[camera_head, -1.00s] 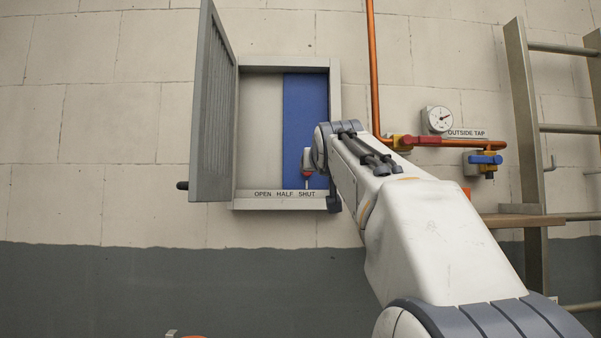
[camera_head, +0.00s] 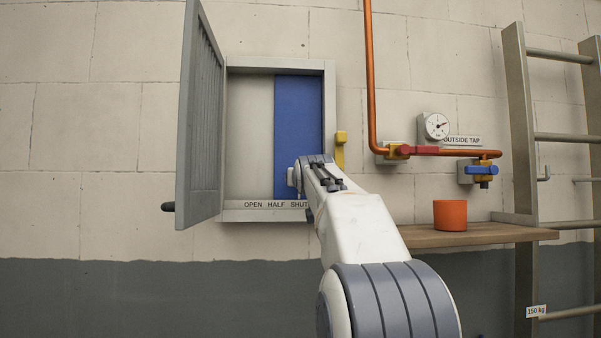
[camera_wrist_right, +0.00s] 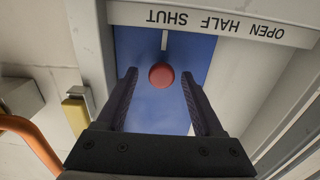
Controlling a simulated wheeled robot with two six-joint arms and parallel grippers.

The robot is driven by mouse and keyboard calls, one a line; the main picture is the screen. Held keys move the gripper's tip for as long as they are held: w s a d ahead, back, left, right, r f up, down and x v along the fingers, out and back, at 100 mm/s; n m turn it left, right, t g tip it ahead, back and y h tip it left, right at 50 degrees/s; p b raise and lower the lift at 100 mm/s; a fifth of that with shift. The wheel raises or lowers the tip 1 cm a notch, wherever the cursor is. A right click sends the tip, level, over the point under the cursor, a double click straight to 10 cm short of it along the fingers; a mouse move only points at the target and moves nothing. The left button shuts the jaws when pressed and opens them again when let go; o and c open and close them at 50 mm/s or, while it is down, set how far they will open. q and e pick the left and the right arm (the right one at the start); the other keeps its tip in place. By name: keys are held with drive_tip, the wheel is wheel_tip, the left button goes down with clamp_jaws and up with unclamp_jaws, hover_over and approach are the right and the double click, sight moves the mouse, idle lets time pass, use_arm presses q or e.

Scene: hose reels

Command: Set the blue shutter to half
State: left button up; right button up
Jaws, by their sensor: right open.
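The blue shutter (camera_head: 299,130) covers the right half of the open wall cabinet (camera_head: 330,100). The label strip (camera_head: 262,204) below reads OPEN, HALF, SHUT. In the right wrist view, which is upside down, the shutter (camera_wrist_right: 150,112) has a round red knob (camera_wrist_right: 161,75) and a pale pointer line (camera_wrist_right: 164,39) at the word SHUT. My right gripper (camera_wrist_right: 159,78) is open, with its fingers on either side of the knob; I cannot tell whether they touch it. In the head view my right arm hides the knob and the gripper. My left gripper is out of view.
The grey cabinet door (camera_head: 199,120) stands open at the left. A yellow lever (camera_head: 340,150) is on the wall right of the cabinet, near an orange pipe (camera_head: 371,80). An orange cup (camera_head: 450,215) stands on a wooden shelf (camera_head: 480,235), beside a ladder (camera_head: 522,150).

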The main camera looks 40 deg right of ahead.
drive_tip(key=shift+w, duration=0.1)
clamp_jaws()
idle(1.4)
